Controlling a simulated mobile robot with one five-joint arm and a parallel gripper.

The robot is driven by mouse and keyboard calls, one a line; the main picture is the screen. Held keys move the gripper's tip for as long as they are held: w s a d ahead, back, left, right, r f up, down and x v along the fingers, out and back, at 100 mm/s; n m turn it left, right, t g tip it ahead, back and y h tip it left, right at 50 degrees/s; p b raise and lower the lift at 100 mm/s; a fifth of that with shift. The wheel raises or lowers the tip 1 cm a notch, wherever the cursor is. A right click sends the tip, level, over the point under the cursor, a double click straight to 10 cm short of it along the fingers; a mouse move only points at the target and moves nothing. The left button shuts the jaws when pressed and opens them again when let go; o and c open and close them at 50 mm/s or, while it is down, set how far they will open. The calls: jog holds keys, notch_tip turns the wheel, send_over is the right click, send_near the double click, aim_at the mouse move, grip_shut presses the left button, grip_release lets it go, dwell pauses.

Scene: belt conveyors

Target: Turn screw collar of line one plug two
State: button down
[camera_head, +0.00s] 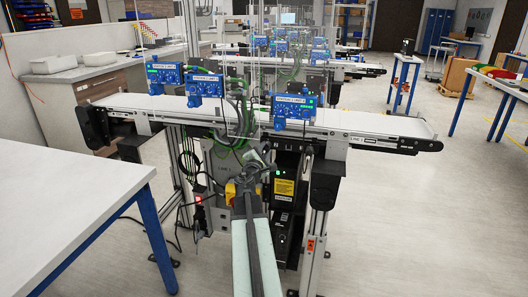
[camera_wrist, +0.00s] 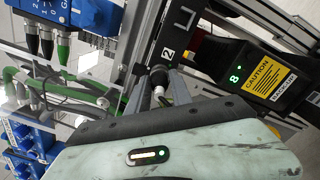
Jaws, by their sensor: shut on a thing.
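In the wrist view, a dark plug (camera_wrist: 157,76) stands in line below a white label "2" (camera_wrist: 166,53) on a black rail. A metallic collar (camera_wrist: 158,91) shows at the plug's lower end, between the grey fingers of my gripper (camera_wrist: 163,88). The fingers are closed in on the collar from both sides and hide part of it. In the head view, my gripper (camera_head: 257,157) is under the front conveyor (camera_head: 345,122), at the central post. The plug is too small to tell there.
A black box (camera_wrist: 232,72) with a yellow caution label and a green "8" is right of the gripper. Green cables (camera_wrist: 30,82) and blue modules with dark plugs (camera_wrist: 37,20) are at left. A white table (camera_head: 70,190) fills the left foreground. Open floor is at right.

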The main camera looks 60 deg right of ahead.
jog(key=shift+s+d, duration=0.1)
jog(key=shift+s, duration=0.05)
jog(key=c, duration=1.1)
grip_release()
jog(key=shift+a, duration=0.3)
jog(key=v, duration=0.7)
jog(key=shift+a+f, duration=0.1)
